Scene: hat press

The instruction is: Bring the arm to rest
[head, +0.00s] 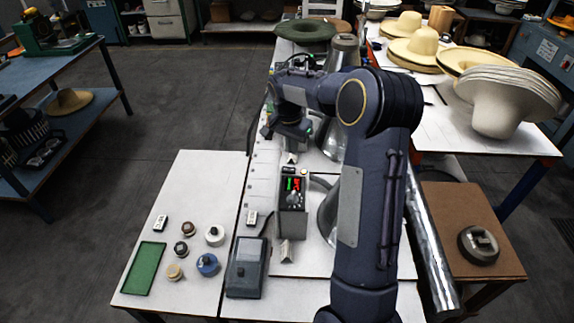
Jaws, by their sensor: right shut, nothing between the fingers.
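My right arm reaches up from the bottom of the head view, bends at a high elbow, and extends to the left over the white work table (310,262). My right gripper (291,141) points down above the table, behind the control box (292,192) with its red and green displays. It is shut and holds nothing. Its fingertips are small and dark here, and I cannot tell how far above the table they are. My left gripper is not in view.
A lower white table at left holds a green tray (144,268) and several small round pieces. A grey box (247,267) sits near the front. Metal cones (342,52) stand close to my arm. Straw hats (404,24) and pale stacked hats (505,98) lie at right. Floor at left is open.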

